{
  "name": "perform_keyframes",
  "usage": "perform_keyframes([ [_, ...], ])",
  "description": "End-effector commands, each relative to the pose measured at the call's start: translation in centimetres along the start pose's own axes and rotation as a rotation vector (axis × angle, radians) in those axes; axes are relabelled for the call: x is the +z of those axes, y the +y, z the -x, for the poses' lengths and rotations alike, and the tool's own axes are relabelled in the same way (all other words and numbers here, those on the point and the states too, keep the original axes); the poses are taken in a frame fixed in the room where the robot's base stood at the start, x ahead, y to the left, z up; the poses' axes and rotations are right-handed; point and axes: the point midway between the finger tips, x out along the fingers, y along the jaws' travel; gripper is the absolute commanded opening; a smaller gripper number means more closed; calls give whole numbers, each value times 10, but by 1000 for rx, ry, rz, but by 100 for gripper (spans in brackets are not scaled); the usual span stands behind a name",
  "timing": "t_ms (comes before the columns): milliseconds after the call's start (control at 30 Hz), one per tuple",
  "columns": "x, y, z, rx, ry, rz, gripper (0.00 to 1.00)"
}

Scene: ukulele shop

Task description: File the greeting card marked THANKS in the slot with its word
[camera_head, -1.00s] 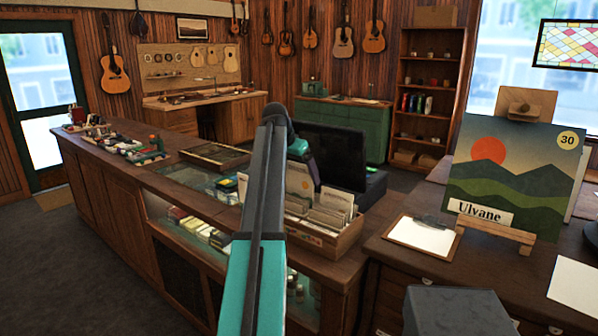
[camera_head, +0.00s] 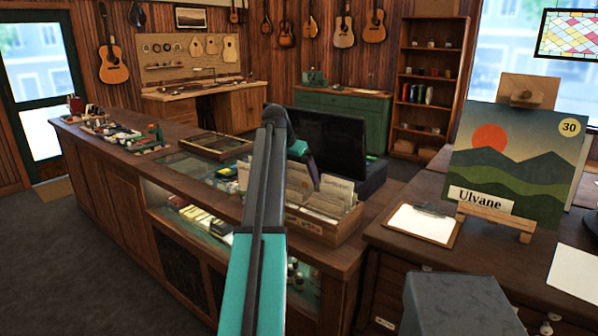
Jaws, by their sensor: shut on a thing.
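A wooden card box (camera_head: 316,232) stands on the counter. It holds several upright cream cards and dividers; their words are too small to read. My gripper (camera_head: 314,178) shows only as a small dark end below the teal wrist, just over the back of the box, with my own arm in front. It looks shut on a pale card (camera_head: 298,184) that stands upright at the left of the box. I cannot read a word on this card, and cannot tell whether its lower edge is inside a slot.
An easel with a landscape picture (camera_head: 515,165) and a clipboard (camera_head: 420,225) stand on the right desk. A dark monitor-like panel (camera_head: 330,148) is behind the box. A shallow wooden tray (camera_head: 213,145) and small goods lie along the counter to the left.

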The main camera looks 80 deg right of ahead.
Motion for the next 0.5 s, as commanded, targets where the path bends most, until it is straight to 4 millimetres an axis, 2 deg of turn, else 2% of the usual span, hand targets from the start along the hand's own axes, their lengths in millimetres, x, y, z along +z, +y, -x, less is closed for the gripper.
perform_keyframes([
  [500,4,0,-7,0,0,0,72],
])
